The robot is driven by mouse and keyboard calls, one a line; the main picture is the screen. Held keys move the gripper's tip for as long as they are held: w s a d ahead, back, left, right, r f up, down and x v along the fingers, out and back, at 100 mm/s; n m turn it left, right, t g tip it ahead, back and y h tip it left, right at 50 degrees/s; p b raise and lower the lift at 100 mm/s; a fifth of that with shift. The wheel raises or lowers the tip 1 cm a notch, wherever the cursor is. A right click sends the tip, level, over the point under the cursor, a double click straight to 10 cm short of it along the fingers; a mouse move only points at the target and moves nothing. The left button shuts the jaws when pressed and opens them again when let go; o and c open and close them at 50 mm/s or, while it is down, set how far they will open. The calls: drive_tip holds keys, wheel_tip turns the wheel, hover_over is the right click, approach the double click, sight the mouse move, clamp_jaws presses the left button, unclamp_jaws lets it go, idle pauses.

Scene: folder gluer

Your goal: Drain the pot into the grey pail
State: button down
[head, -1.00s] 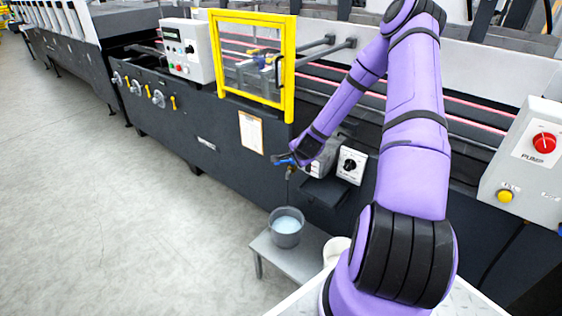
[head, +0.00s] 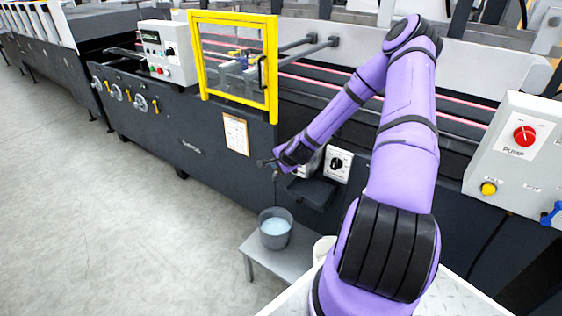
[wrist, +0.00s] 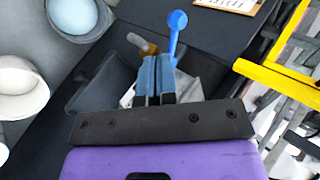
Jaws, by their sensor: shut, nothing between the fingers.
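The grey pail (head: 262,238) stands on a low grey bench below my gripper, with pale bluish liquid in it. It also shows at the top left of the wrist view (wrist: 103,22). My gripper (head: 264,162) is at the machine's front, above the pail. In the wrist view its fingers (wrist: 155,82) are shut with nothing held. A blue lever (wrist: 176,28) with a round end stands just beyond the fingertips, beside a brass-coloured fitting (wrist: 143,45). I cannot tell whether the fingers touch the lever, or whether liquid is running. The pot itself is not clearly identifiable.
A white container (head: 322,246) stands beside the pail, partly hidden by my arm. A dark tray-like box (head: 312,193) juts from the machine below a knob panel (head: 337,164). A yellow guard frame (head: 197,60) is up and left. The floor at left is clear.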

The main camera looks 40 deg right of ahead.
drive_tip(key=w+r+x, duration=0.1)
drive_tip(key=x, duration=0.5)
drive_tip(key=shift+w+f, duration=0.25)
drive_tip(key=shift+w, duration=0.1)
drive_tip(key=shift+w+m+h, duration=0.3)
drive_tip(key=shift+m, duration=0.2)
drive_tip(key=w+m+h, duration=0.1)
drive_tip(key=m, duration=0.1)
drive_tip(key=w+m+g+h, duration=0.1)
drive_tip(key=m+h, duration=0.1)
drive_tip(key=shift+d, duration=0.15)
drive_tip(key=m+h, duration=0.1)
drive_tip(key=w+d+m+g+h, duration=0.1)
drive_tip(key=m, duration=0.1)
drive_tip(key=shift+w+d, duration=0.2)
drive_tip(key=shift+w, duration=0.1)
drive_tip(key=shift+w+g, duration=0.1)
drive_tip(key=shift+g, duration=0.2)
idle(0.3)
